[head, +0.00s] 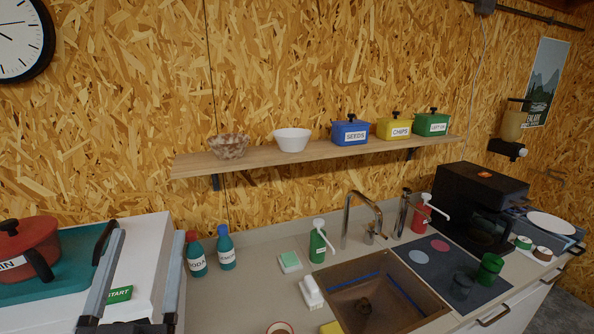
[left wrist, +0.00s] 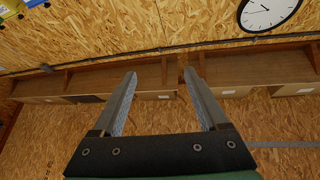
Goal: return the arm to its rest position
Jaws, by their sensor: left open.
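My left gripper (head: 146,236) stands at the lower left of the head view, its two fingers pointing up in front of the white surface at left. Its fingers are spread wide with nothing between them. In the left wrist view the same gripper (left wrist: 160,72) shows both fingers apart and empty, with the chipboard wall and a long wooden shelf unit beyond. My right gripper is not in either view.
A red pot (head: 28,250) sits on a teal tray left of the gripper. Two teal bottles (head: 196,256) stand close to its right. A wall shelf (head: 270,158) holds bowls and lidded boxes. The sink (head: 400,318) lies at lower right.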

